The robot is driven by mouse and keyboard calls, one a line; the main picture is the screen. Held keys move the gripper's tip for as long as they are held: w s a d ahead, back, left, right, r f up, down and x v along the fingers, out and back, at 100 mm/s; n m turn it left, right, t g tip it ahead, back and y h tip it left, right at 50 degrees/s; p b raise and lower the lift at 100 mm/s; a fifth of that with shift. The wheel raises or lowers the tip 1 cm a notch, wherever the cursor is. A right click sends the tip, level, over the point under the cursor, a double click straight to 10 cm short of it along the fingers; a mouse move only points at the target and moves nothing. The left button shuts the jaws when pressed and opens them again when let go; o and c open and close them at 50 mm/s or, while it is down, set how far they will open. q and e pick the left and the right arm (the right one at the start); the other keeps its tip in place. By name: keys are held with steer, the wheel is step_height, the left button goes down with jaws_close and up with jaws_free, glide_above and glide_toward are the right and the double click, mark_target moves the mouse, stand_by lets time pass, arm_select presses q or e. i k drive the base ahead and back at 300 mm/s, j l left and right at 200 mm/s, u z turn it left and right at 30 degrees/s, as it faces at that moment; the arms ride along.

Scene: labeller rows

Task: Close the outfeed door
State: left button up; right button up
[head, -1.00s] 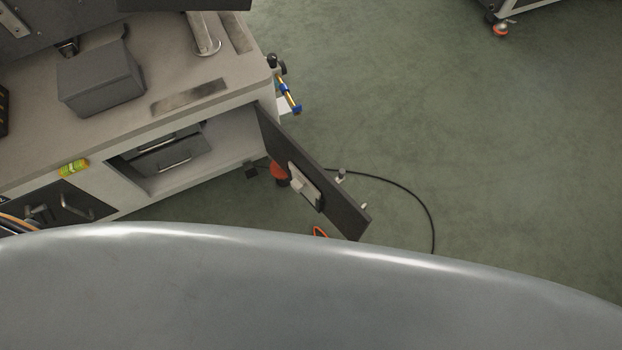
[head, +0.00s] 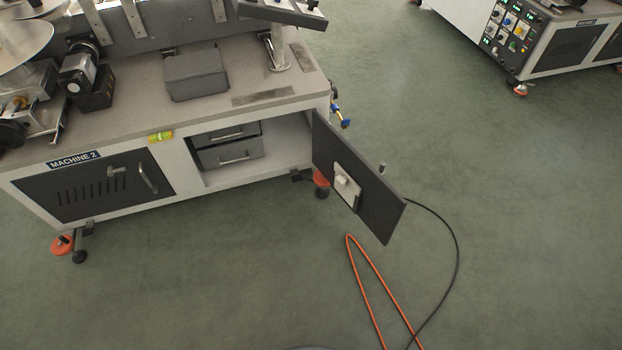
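The outfeed door (head: 376,205) is a dark grey panel at the right end of the machine labelled MACHINE 2 (head: 75,160). It stands open, swung out from the cabinet's right edge toward the camera. A pale latch block (head: 346,186) sits on its inner face. A small light knob or handle end (head: 382,168) shows beyond its top edge. The open compartment (head: 285,142) shows two grey drawers (head: 228,144) inside. Neither of my grippers is in view.
A closed dark door (head: 90,190) with a handle is at the machine's left. An orange cable (head: 372,275) and a black cable (head: 457,255) lie on the floor near the open door. Another machine (head: 545,50) stands at the upper right. The green floor between is clear.

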mark_target(379, 205)
steer(key=l+u, duration=0.1)
steer(key=u, duration=0.3)
steer(key=i+l+u, duration=0.1)
steer(key=u, duration=0.3)
steer(key=l+u, duration=0.15)
steer(key=u, duration=0.25)
steer(key=l+u, duration=0.15)
steer(key=u, duration=0.25)
steer(key=l+u, duration=0.15)
steer(key=u, duration=0.25)
steer(key=k+l, duration=0.15)
steer(key=l, duration=0.3)
steer(key=k+l, duration=0.1)
steer(key=l, duration=0.4)
steer(key=k+l, duration=0.15)
steer(key=l, duration=0.3)
steer(key=k+l, duration=0.1)
steer(key=l, duration=0.35)
steer(key=k+l, duration=0.15)
steer(key=l, duration=0.35)
steer(key=k+l, duration=0.1)
steer(key=l, duration=0.35)
steer(key=k+l, duration=0.15)
steer(key=l, duration=0.35)
steer(key=k+l, duration=0.1)
steer(key=l, duration=0.35)
steer(key=u, duration=0.05)
